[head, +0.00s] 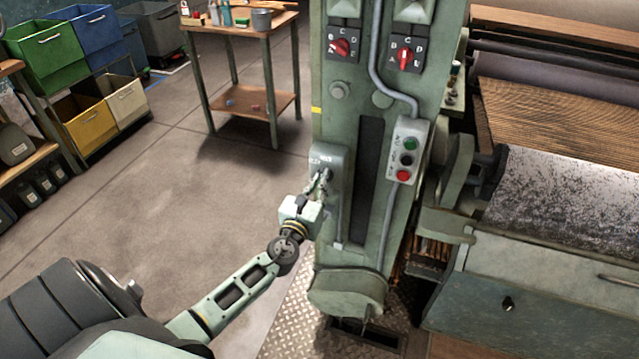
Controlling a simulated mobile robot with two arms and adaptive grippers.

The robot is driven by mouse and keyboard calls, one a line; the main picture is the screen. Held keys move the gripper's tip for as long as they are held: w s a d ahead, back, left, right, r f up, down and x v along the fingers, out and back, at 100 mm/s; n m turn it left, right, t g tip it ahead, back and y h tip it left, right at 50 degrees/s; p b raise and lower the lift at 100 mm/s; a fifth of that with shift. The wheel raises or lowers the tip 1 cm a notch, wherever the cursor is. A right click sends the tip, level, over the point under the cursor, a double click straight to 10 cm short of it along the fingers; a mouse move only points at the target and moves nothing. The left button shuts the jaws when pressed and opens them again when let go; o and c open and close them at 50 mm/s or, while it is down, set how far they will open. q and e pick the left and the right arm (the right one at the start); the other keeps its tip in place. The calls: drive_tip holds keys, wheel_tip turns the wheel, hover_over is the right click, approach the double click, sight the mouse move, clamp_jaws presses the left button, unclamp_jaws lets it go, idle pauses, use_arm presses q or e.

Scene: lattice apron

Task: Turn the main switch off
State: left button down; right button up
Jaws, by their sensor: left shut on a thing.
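The main switch (321,155) is a small grey-green box with dark lettering on the lower left side of the green machine column. Its dark handle is mostly hidden by my fingers, so I cannot tell which position it points to. My left gripper (324,183) reaches up from the lower left and is shut on the switch handle, right at the front of the box. My right gripper is not in view.
The column (368,190) carries two red rotary selectors, left (343,46) and right (405,58), and a button box (404,150). A machine with rollers (560,195) stands right. A wooden cart (240,105) and coloured bins (60,50) stand behind; the floor between is clear.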

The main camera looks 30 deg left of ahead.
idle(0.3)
use_arm(q)
drive_tip(key=shift+s+a+f+n+b, duration=0.15)
drive_tip(key=shift+n+b, duration=0.75)
drive_tip(key=shift+n, duration=2.05)
drive_tip(key=shift+w+a+f+n+b, duration=0.1)
drive_tip(key=shift+n+b, duration=0.75)
drive_tip(key=shift+n, duration=2.15)
drive_tip(key=shift+s+a+f+n+b, duration=0.15)
drive_tip(key=shift+n+b, duration=0.75)
drive_tip(key=shift+n, duration=2.05)
drive_tip(key=shift+w, duration=0.1)
drive_tip(key=c, duration=1.8)
unclamp_jaws()
